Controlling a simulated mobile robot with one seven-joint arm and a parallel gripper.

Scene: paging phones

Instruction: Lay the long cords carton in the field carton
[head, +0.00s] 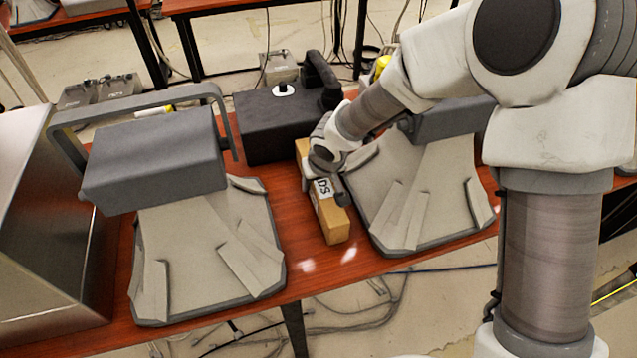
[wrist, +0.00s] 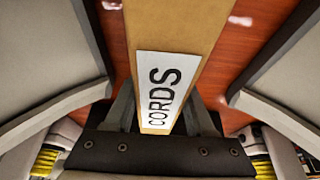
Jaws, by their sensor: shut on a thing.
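The long cords carton (head: 334,222) is a narrow tan box with a white label, lying lengthwise between two wide pale-and-grey pieces. In the wrist view the carton (wrist: 175,25) runs away from me, its label reading CORDS. My gripper (head: 327,180) is over the carton and shut on it, with a finger on each side. I cannot tell whether the carton rests on the table or is just above it. The left piece (head: 205,250) and right piece (head: 418,205) each have pale slanted panels and a grey block behind. Neither shows a name, so I cannot tell which is the field carton.
The red-brown table (head: 325,268) has a bare strip at its front edge. A black case (head: 270,125) stands behind the carton. A shiny metal box (head: 40,240) fills the far left. Cables lie on the floor.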

